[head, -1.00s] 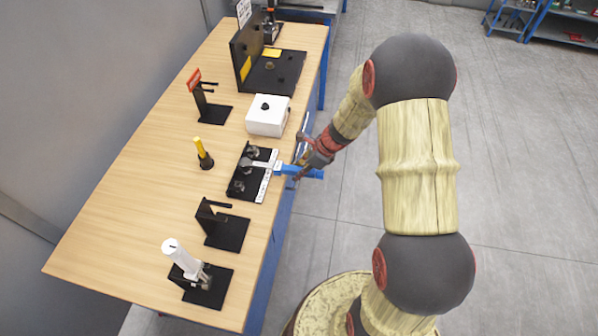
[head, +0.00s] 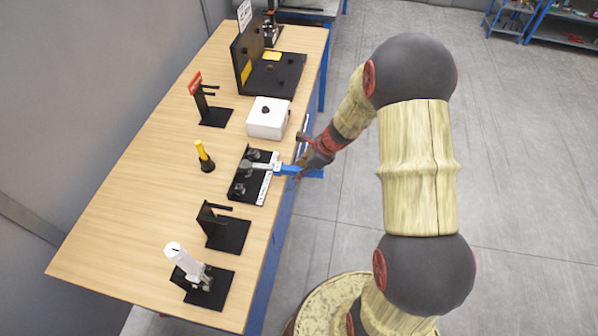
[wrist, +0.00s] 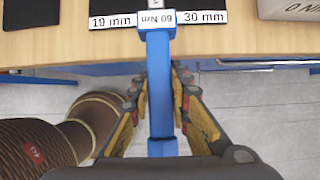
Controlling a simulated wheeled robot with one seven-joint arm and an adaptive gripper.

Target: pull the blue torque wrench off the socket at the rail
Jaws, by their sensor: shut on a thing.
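The blue torque wrench (head: 285,169) reaches across the front of a black socket fixture (head: 236,198) on the table's right edge. Its grey head end lies over the middle of the fixture; whether it still touches the socket I cannot tell. My gripper (head: 301,167) is at the handle, just past the table edge. In the wrist view the blue handle (wrist: 158,60), with a 60 Nm label, runs between the two fingers of my gripper (wrist: 162,88), which is shut on it. White labels reading 19 mm (wrist: 112,22) and 30 mm (wrist: 202,17) flank the wrench. The head end is out of this view.
A white box (head: 268,122) stands behind the fixture and a black stand (head: 225,235) in front of it. A yellow-topped tool (head: 203,155) stands to the left. The wooden table (head: 130,210) is clear on its left side. Open floor (head: 520,180) lies to the right.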

